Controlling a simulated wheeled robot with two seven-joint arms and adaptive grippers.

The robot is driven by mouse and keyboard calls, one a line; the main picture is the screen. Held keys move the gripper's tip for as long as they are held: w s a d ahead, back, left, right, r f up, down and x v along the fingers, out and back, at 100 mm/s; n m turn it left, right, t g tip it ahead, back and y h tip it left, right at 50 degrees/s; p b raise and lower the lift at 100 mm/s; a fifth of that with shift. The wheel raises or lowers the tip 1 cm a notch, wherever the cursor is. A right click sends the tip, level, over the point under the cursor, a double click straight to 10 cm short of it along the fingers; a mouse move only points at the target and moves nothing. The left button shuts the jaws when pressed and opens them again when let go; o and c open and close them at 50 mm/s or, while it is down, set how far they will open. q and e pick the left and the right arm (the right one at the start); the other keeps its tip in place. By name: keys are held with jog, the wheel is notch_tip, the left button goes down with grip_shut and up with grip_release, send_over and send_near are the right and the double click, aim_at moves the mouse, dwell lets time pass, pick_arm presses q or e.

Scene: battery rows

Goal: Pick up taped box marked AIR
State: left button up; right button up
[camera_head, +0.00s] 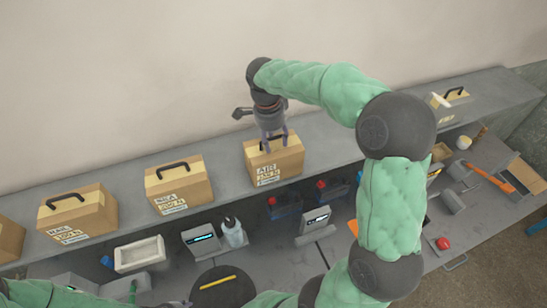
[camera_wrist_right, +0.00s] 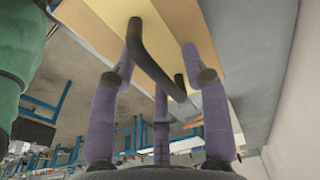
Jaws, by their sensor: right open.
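The taped cardboard box marked AIR (camera_head: 280,165) stands on the long grey shelf, with a label on its front and a dark handle on top. My right gripper (camera_head: 273,146) comes down over its top and hides part of the handle. In the right wrist view, the black handle (camera_wrist_right: 150,58) runs between the spread purple fingers of the open right gripper (camera_wrist_right: 162,48). The tan box top (camera_wrist_right: 95,22) lies close beyond the fingertips. I cannot tell whether the fingers touch it.
Similar handled boxes stand left on the shelf (camera_head: 335,150): one box (camera_head: 180,187) nearby, another (camera_head: 80,218) farther left. A box top (camera_head: 455,100) shows at the far right. A wall rises behind. Below are a white tray (camera_head: 140,254), a bottle (camera_head: 233,234) and tools.

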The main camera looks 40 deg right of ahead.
jog(key=shift+c, duration=0.3)
grip_shut()
jog(key=shift+w+d+r, duration=0.1)
jog(key=shift+r, duration=0.1)
